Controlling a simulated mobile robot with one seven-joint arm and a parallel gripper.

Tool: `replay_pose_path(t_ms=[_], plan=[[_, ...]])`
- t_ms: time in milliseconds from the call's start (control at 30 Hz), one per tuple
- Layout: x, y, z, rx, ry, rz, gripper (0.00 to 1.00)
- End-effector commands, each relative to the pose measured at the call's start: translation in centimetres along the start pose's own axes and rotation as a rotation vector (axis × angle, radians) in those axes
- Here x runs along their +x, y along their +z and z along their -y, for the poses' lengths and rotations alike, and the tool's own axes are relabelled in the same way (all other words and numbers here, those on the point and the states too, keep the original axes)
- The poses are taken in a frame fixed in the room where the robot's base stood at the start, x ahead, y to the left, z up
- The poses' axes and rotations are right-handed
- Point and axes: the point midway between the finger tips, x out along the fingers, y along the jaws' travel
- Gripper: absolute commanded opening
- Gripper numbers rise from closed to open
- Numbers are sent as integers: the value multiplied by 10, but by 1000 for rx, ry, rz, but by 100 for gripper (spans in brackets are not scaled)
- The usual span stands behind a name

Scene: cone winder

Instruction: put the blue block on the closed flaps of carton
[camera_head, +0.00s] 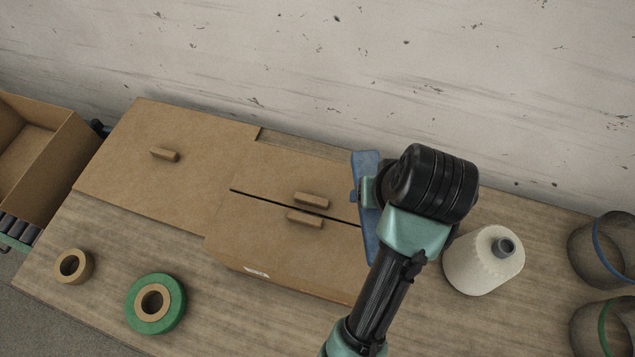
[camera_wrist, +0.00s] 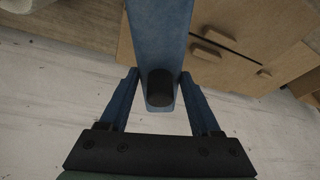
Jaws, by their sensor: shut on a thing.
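The blue block (camera_wrist: 160,35) is a long piece with a dark rounded recess near its close end. My gripper (camera_wrist: 158,78) is shut on it, with one blue finger on each side. In the head view the blue block (camera_head: 366,163) shows beside my wrist, over the right end of the carton, partly hidden by my arm. The carton (camera_head: 270,265) stands on the table with its two top flaps shut, a dark seam and two small tabs between them. The carton also shows in the wrist view (camera_wrist: 270,20). I cannot tell whether the block touches the flaps.
A flat brown cardboard piece (camera_head: 190,185) with one tab adjoins the carton's left. An open box (camera_head: 60,160) stands far left. A tan roll (camera_head: 73,266) and a green roll (camera_head: 155,304) lie in front. A white yarn cone (camera_head: 482,262) stands right, near dark rings (camera_head: 602,250).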

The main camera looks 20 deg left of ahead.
Motion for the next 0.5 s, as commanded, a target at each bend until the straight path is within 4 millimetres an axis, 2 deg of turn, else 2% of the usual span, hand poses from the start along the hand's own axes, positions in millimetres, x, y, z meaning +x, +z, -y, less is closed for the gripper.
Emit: replay_pose_path(t_ms=[267, 500], plan=[[5, 2, 0, 0, 0, -1, 0], [42, 18, -1, 1, -1, 2, 0]])
